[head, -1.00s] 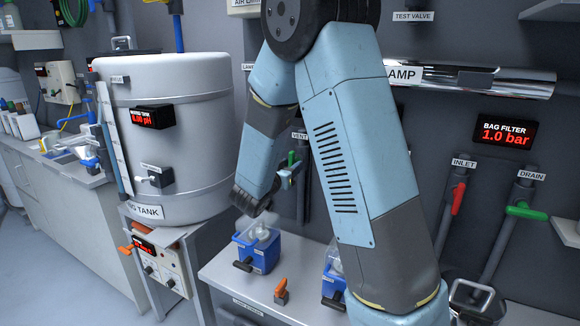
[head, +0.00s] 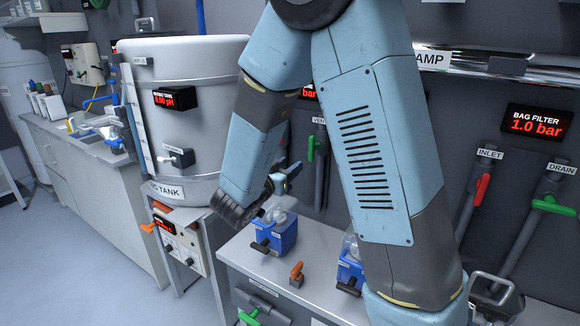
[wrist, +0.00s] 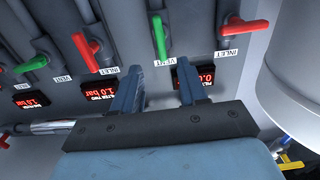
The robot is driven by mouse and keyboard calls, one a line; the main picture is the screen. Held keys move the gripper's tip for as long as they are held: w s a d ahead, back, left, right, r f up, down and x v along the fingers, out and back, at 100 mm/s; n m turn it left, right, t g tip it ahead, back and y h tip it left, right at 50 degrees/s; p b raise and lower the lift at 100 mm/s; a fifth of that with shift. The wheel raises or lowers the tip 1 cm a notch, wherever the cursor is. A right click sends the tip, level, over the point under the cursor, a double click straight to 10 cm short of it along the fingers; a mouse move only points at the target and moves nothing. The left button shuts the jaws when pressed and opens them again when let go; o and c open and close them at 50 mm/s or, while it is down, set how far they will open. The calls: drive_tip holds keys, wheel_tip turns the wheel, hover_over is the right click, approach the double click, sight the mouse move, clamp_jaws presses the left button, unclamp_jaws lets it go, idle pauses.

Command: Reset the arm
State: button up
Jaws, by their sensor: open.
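My gripper (head: 283,178) is in front of the wall, just right of the mixing tank (head: 190,80) and above a blue box (head: 273,238) on the bench. In the wrist view, my gripper (wrist: 160,85) shows two blue fingers spread apart, with nothing between them. They point at a wall panel with valves. A green vent valve handle (wrist: 160,36) lies beyond the gap, apart from the fingers as far as I can tell. My light blue arm hangs bent across the middle of the head view and hides part of the bench and wall.
The bench (head: 240,258) also carries an orange-handled valve (head: 296,274) and a second blue box (head: 350,274), partly hidden. A red inlet handle (head: 481,190) and a green drain handle (head: 553,206) stick out at the right. Open floor (head: 60,265) lies at the lower left.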

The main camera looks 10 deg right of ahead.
drive_tip(key=w+a+r+n+t+y, duration=0.1)
drive_tip(key=w+r+n+t+y, duration=0.15)
drive_tip(key=r+y, duration=0.4)
drive_tip(key=s+a+r+n+g+y, duration=0.15)
drive_tip(key=s+r+n+y, duration=0.25)
drive_tip(key=y, duration=0.4)
drive_tip(key=s+d+n+g+h, duration=0.1)
drive_tip(key=s+d+g, duration=0.3)
drive_tip(key=s, duration=0.8)
drive_tip(key=s+d+n+g, duration=0.1)
drive_tip(key=s+d+g, duration=0.3)
drive_tip(key=s, duration=0.8)
drive_tip(key=shift+s+d+f+h, duration=0.15)
drive_tip(key=shift+d+h, duration=0.2)
drive_tip(key=shift+d, duration=0.7)
